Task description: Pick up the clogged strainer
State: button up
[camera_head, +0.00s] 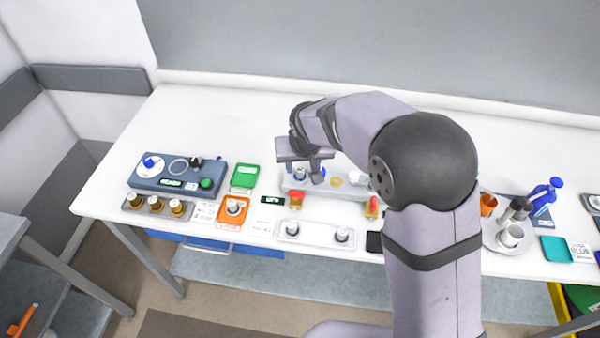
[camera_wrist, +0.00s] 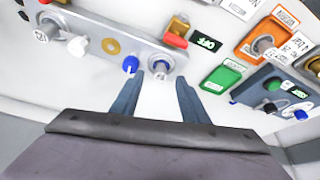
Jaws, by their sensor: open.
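My gripper (camera_wrist: 160,78) is open and empty, with its two dark blue-grey fingers apart. In the head view my gripper (camera_head: 308,165) hangs over the left end of a grey manifold block (camera_head: 341,192). A short grey cylindrical fitting (camera_wrist: 160,67) on this block shows just beyond and between the fingertips. A blue knob (camera_wrist: 130,64) stands close by the left finger. An orange tray (camera_wrist: 247,52) holds a similar cylinder (camera_head: 233,206). A grey tray (camera_head: 315,239) holds two more cylinders. I cannot tell which is the clogged strainer.
Red-and-yellow valves (camera_head: 296,199) stand at the block's front. A green pad (camera_head: 244,178), a black display (camera_head: 271,200) and a blue-grey instrument box (camera_head: 178,182) lie to the left. My arm hides part of the table's right.

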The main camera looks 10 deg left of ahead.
aim_at(300, 170)
jog(key=shift+p+x, duration=1.15)
jog(key=shift+x, duration=0.65)
jog(key=shift+w+a+f, duration=0.2)
jog(key=shift+w+f, duration=0.25)
jog(key=shift+f, duration=0.2)
grip_shut()
